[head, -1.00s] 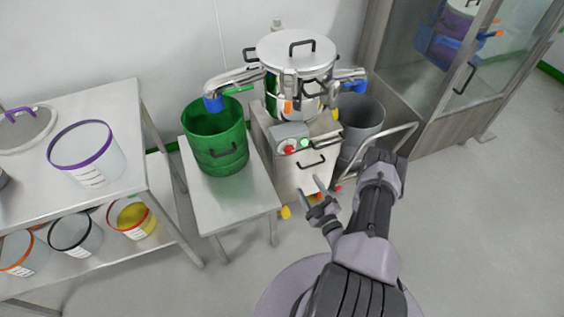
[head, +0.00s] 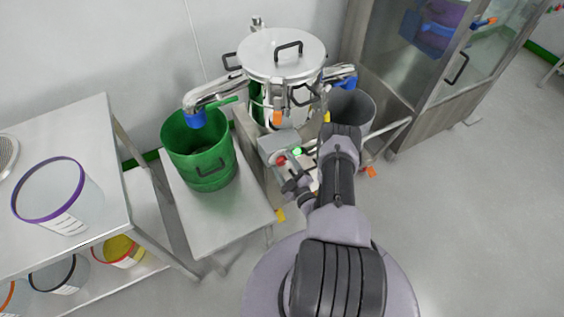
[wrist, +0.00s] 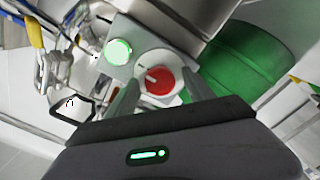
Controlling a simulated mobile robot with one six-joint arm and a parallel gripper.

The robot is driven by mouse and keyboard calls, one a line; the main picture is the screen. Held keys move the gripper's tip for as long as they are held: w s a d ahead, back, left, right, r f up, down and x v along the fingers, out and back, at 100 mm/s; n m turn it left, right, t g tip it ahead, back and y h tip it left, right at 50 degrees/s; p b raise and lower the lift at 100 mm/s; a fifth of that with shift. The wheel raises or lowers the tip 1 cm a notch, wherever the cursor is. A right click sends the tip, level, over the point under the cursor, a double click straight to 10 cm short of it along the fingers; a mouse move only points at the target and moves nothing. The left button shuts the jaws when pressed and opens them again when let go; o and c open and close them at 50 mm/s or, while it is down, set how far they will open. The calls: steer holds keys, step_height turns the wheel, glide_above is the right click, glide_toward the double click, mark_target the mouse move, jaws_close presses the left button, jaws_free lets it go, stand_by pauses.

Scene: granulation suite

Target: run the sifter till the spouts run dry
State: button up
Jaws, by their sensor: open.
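The sifter (head: 283,52) stands against the back wall, with a lidded steel top and a spout on each side. Its control box (head: 277,145) carries a lit green button (head: 297,151) and a red knob (head: 281,160). My gripper (head: 287,172) is open close in front of the box. In the wrist view the red knob (wrist: 159,81) shows between my open fingers (wrist: 158,95), and the green button (wrist: 118,51) glows beside it. A green bin (head: 202,160) is under the left spout (head: 215,92). A grey bin (head: 352,108) is under the right spout (head: 341,76). I cannot see any material flowing.
A small steel table (head: 222,218) holds the green bin. A steel bench (head: 85,135) at left carries a purple-rimmed tub (head: 58,190), with more tubs on its lower shelf. A glass cabinet (head: 430,80) stands at right. Floor at the right is clear.

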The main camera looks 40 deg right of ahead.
jaws_close()
steer(key=shift+n, duration=0.3)
steer(key=n+b, duration=0.1)
steer(key=n, duration=0.2)
steer(key=shift+n, duration=0.4)
steer(key=n, duration=0.4)
steer(key=shift+n, duration=0.3)
steer(key=n, duration=0.4)
steer(key=shift+n, duration=2.5)
